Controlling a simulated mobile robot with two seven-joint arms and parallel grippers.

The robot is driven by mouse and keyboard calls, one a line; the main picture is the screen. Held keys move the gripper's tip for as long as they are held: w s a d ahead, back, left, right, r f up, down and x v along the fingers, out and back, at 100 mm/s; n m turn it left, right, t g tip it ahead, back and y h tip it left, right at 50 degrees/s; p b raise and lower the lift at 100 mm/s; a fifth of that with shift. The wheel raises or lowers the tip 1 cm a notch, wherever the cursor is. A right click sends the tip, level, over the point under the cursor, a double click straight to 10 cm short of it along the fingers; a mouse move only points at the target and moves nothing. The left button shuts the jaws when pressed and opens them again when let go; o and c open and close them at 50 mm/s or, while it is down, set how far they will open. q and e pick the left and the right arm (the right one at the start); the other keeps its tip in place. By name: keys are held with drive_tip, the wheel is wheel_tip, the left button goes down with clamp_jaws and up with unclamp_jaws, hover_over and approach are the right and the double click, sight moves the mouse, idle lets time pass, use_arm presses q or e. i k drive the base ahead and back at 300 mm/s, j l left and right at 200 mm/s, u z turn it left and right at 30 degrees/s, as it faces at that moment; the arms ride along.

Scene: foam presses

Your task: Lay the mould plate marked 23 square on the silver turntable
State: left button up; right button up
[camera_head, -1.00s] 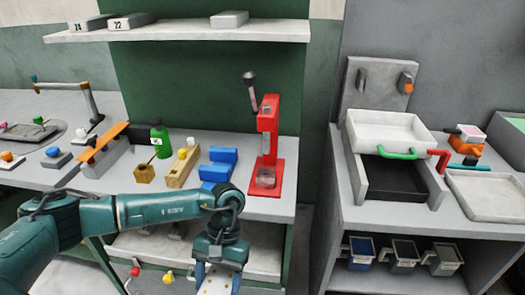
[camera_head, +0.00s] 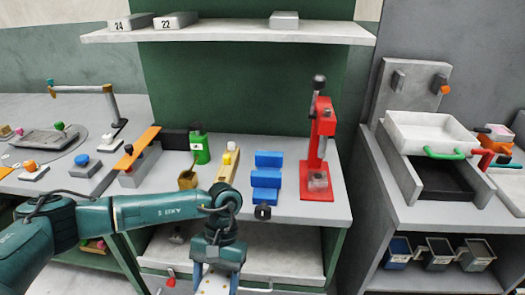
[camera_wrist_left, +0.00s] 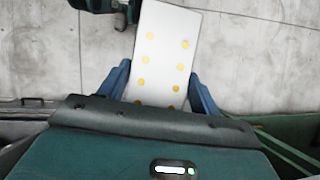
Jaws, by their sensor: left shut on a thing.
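My left gripper (camera_wrist_left: 160,95) is shut on a pale flat plate (camera_wrist_left: 164,52) with rows of yellow dots. In the head view the plate (camera_head: 214,284) shows at the bottom edge, below and in front of the bench. No number shows on its visible face. My left gripper is well to the right of the turntable and nearer to me. My right gripper is not in view.
Blocks marked 24 (camera_head: 130,23) and 22 (camera_head: 176,20) and an unmarked block (camera_head: 284,20) lie on the high shelf (camera_head: 230,35). A lamp-like arm (camera_head: 85,89) stands behind the turntable. Knobbed blocks (camera_head: 85,165), an orange strip (camera_head: 137,147) and a red press (camera_head: 318,150) crowd the bench.

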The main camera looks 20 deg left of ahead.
sight(44, 137)
drive_tip(key=j, duration=0.6)
drive_tip(key=k+j, duration=0.15)
drive_tip(key=j, duration=0.45)
drive_tip(key=j+z, duration=0.1)
drive_tip(key=j, duration=0.5)
drive_tip(key=k+j, duration=0.15)
drive_tip(key=j, duration=1)
drive_tip(key=k+j+z, duration=0.1)
drive_tip(key=j, duration=1.05)
drive_tip(key=k+j, duration=0.1)
drive_tip(key=j, duration=0.5)
drive_tip(key=k+j, duration=0.1)
drive_tip(key=j, duration=0.45)
